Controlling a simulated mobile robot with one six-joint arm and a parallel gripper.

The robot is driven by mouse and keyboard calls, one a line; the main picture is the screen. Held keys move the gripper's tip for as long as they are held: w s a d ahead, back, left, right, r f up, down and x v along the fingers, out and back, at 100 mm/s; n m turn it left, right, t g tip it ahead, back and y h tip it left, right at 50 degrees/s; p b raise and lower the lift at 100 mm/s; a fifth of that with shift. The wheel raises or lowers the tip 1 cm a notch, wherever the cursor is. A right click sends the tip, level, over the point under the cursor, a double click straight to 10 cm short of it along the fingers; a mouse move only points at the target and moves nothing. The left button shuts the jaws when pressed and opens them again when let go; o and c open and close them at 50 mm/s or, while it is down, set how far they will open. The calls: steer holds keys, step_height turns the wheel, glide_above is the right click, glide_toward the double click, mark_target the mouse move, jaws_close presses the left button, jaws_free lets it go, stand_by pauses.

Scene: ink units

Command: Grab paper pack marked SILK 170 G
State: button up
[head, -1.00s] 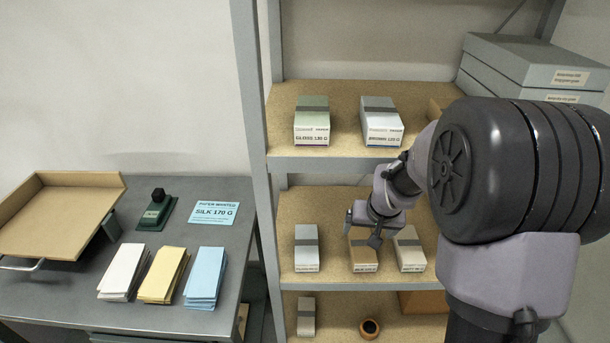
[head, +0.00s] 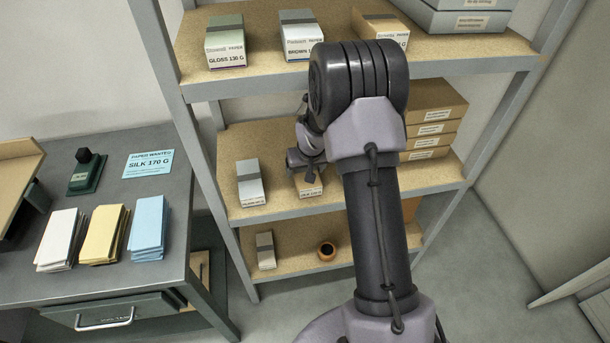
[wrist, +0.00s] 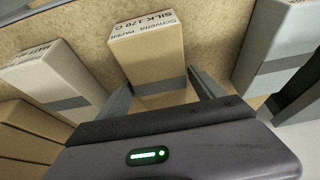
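The tan paper pack marked SILK 170 G (wrist: 150,55) lies in the upper middle of the wrist view, its label end pointing away from my gripper. In the head view the pack (head: 309,188) sits on the middle shelf, partly hidden by my gripper. My gripper (wrist: 165,95) is open, with one finger on each side of the pack's near part; I cannot tell whether either finger touches it. In the head view my gripper (head: 305,165) is just above and behind the pack's front end. A blue notice (head: 148,163) on the desk reads SILK 170 G.
A grey-white pack (head: 250,183) is beside it on the shelf, and a paler pack (wrist: 60,80) on its other side. Stacked brown boxes (head: 432,128) stand farther right. The upper shelf (head: 260,60) overhangs, carrying several packs.

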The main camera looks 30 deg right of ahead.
jaws_close()
